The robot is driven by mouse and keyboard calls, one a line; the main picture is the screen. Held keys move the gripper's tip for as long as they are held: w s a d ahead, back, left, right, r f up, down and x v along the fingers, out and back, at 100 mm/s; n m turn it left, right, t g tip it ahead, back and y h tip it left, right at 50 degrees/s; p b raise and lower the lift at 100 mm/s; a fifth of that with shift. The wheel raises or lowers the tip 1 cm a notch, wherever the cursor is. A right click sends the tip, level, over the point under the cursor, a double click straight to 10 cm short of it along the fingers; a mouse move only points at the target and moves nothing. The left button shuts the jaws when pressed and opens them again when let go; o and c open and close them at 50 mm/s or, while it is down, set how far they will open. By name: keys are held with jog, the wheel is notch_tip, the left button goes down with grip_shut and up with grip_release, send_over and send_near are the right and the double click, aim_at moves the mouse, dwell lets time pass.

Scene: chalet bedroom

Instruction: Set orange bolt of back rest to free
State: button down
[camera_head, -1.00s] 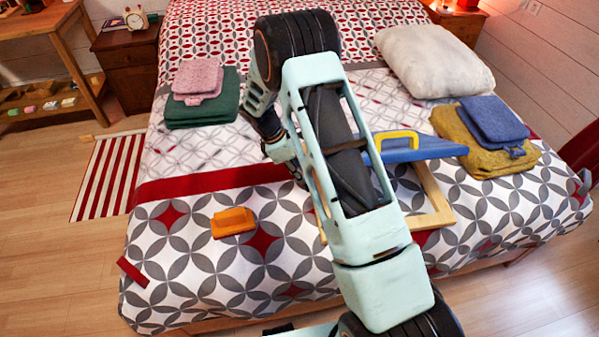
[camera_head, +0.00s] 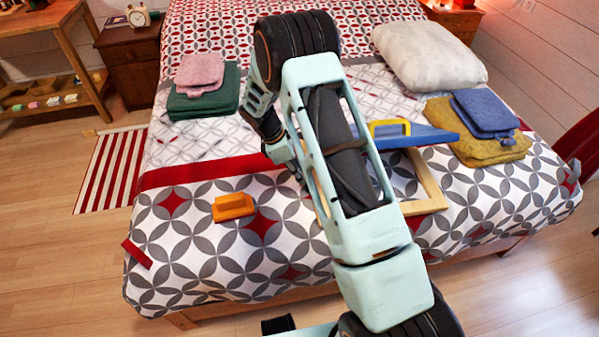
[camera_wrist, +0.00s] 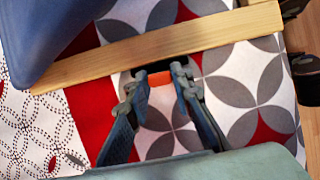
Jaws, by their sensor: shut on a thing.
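The orange bolt (camera_wrist: 161,78) shows in the wrist view, beside a wooden bar (camera_wrist: 160,45). My gripper (camera_wrist: 160,80) is shut on it, with a fingertip at each end. In the head view my arm hides the gripper and the bolt. A blue panel with a yellow handle (camera_head: 420,136), seemingly the back rest, stands tilted over a light wooden frame (camera_head: 430,185) on the bed. The blue panel also fills the upper left corner of the wrist view (camera_wrist: 70,35).
An orange block with a handle (camera_head: 233,206) lies on the bed (camera_head: 185,250), left of my arm. Folded green (camera_head: 203,97) and yellow (camera_head: 490,150) cloths and a white pillow (camera_head: 428,57) lie farther off. The near left of the bed is mostly clear.

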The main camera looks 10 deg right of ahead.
jog(key=shift+s, duration=0.2)
jog(key=c, duration=1.7)
grip_release()
jog(key=shift+w, duration=0.1)
jog(key=v, duration=1.2)
jog(key=shift+r, duration=0.1)
